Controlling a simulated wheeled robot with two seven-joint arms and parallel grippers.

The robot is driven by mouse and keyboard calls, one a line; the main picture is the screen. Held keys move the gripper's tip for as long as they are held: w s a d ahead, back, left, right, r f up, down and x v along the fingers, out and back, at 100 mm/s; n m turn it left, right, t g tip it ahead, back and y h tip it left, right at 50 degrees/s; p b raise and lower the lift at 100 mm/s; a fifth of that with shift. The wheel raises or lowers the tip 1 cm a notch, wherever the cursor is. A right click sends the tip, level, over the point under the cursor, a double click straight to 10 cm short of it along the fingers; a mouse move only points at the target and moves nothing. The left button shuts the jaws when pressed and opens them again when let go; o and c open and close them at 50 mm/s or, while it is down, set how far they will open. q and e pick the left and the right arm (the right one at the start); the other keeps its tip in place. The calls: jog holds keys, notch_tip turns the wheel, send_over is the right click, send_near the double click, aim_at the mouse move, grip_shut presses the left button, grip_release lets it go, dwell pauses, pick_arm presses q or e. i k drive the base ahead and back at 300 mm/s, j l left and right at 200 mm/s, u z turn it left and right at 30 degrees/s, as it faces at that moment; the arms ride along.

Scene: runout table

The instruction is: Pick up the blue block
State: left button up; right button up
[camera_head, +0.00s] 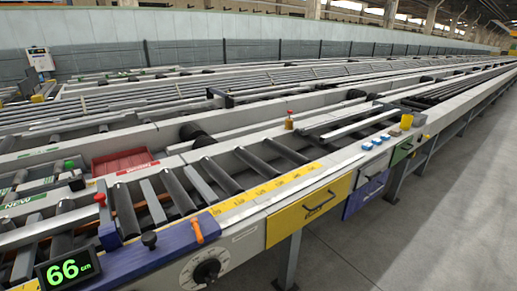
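Several small blue pieces stand in a short row on the pale edge of the table at right of centre: a near blue block (367,146), a middle one (376,141) and a far one (385,137). They are small and their exact shape is hard to tell. A larger blue block-like part (109,236) stands below a red knob at the lower left, by the blue end panel. I cannot tell which of these the task names. Neither gripper is in view.
The runout table has dark rollers (222,175) and a yellow scale strip (265,188). Yellow (407,122) and tan (395,132) pieces stand beyond the blue row. A yellow drawer (308,210) is on the front. A red tray (124,161) lies left. Grey floor (440,220) is clear.

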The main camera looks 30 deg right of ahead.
aim_at(385, 137)
jog(key=i+l+z, duration=0.2)
jog(key=l, duration=0.4)
jog(key=l+z, duration=0.25)
jog(key=l, duration=0.35)
jog(key=i+l+z, duration=0.2)
jog(key=l, duration=0.35)
jog(key=i+l+z, duration=0.25)
jog(key=l, duration=0.25)
jog(key=i+l+z, duration=0.2)
jog(key=i+l, duration=0.15)
jog(key=i+l+z, duration=0.25)
jog(key=l, duration=0.25)
jog(key=i, duration=0.05)
